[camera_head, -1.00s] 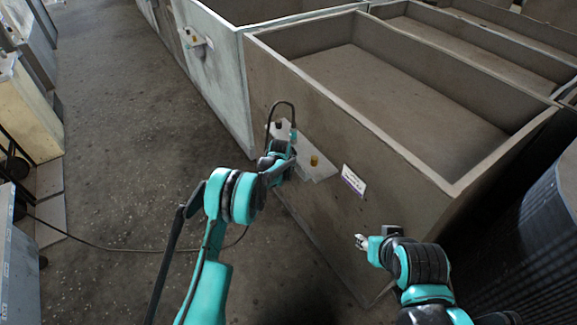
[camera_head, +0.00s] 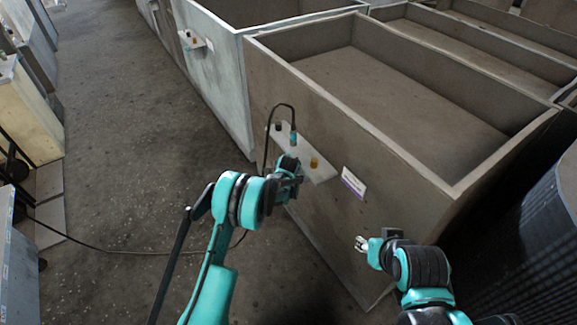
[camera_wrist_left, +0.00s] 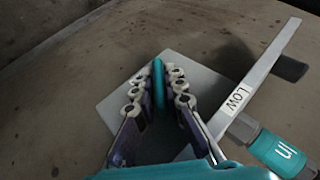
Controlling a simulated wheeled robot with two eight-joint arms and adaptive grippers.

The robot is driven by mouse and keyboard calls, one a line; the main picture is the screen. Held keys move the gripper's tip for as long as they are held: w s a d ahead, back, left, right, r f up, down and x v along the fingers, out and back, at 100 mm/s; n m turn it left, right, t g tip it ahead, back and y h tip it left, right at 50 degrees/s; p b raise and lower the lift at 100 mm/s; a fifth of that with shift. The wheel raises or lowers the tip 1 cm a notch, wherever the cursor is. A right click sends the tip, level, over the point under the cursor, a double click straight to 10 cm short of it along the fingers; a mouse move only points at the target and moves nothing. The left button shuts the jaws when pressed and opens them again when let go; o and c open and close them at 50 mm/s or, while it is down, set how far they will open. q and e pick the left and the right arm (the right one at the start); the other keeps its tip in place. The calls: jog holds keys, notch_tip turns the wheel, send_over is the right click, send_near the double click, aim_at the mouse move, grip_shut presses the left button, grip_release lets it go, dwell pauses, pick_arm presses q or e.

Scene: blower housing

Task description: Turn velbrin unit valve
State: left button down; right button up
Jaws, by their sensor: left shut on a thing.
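The valve panel (camera_head: 322,173) is a pale plate on the side of the brown open-topped unit (camera_head: 350,215). In the left wrist view, my left gripper (camera_wrist_left: 158,108) is shut on a thin teal handle (camera_wrist_left: 158,75), seen edge-on in front of a grey plate (camera_wrist_left: 115,98). The handle is hidden by the gripper in the head view. My right gripper (camera_head: 361,243) is near the unit's side, lower right; its opening is too small to tell.
A teal connector (camera_head: 293,138) with a looping black hose is above my left gripper. The left wrist view shows a bar marked LOW (camera_wrist_left: 238,98) and a teal "In" fitting (camera_wrist_left: 283,153) close on the right. A white label (camera_head: 353,182) is right of the panel.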

pick_arm(q)
jog(key=c, duration=1.6)
grip_release()
jog(key=v, duration=1.2)
